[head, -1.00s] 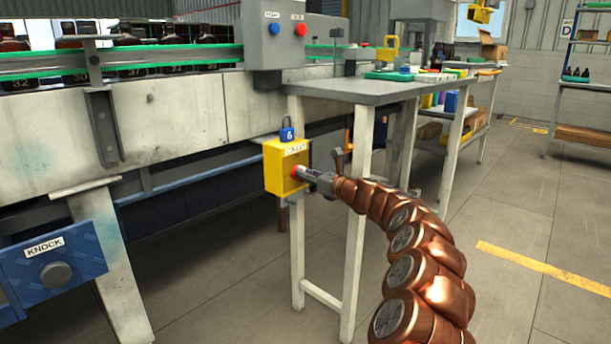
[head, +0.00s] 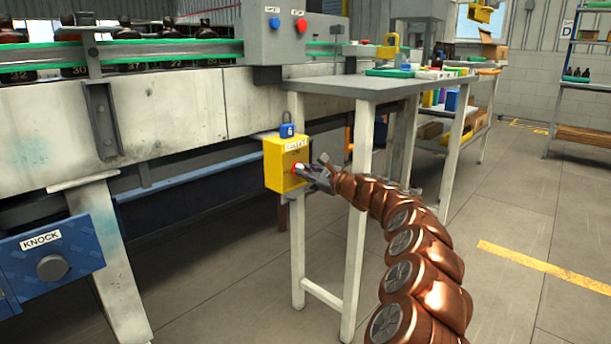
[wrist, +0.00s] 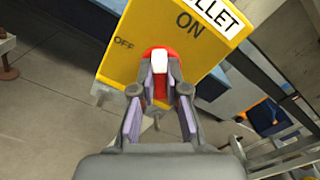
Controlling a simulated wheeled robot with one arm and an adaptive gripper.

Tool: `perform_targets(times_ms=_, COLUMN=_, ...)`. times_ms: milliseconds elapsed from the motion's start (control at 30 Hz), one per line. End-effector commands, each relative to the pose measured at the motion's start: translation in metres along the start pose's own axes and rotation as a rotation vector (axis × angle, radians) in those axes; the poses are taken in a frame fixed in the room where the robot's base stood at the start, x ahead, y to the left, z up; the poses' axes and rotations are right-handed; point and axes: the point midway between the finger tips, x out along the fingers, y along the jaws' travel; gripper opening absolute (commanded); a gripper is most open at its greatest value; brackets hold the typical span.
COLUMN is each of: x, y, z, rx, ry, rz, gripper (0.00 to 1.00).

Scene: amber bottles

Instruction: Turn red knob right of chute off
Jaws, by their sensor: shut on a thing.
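The red knob (wrist: 160,58) with a white pointer bar is on the front of a yellow box (wrist: 135,45) with a white label, its text partly cut off. In the wrist view the bar stands upright in the picture, between the printed OFF on the left and ON at the upper right. My gripper (wrist: 160,85) is shut on the knob, one finger on each side. In the head view the yellow box (head: 284,152) hangs by a table leg, and my gripper (head: 304,171) reaches its front from the right.
A blue padlock (head: 288,131) marked 6 sits on top of the box. The grey side table (head: 365,88) overhangs it, with white legs close to my arm. A grey control box (head: 290,40) with blue and red buttons stands above. Open floor lies to the right.

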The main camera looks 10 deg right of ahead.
Motion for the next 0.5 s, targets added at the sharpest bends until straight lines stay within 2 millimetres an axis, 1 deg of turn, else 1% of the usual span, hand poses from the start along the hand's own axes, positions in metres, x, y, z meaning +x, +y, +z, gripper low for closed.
perform_targets(times_ms=500, x=0.0005, y=0.0049, z=-0.0028, rx=-0.491, ry=-0.001, rz=0.001, gripper=0.00)
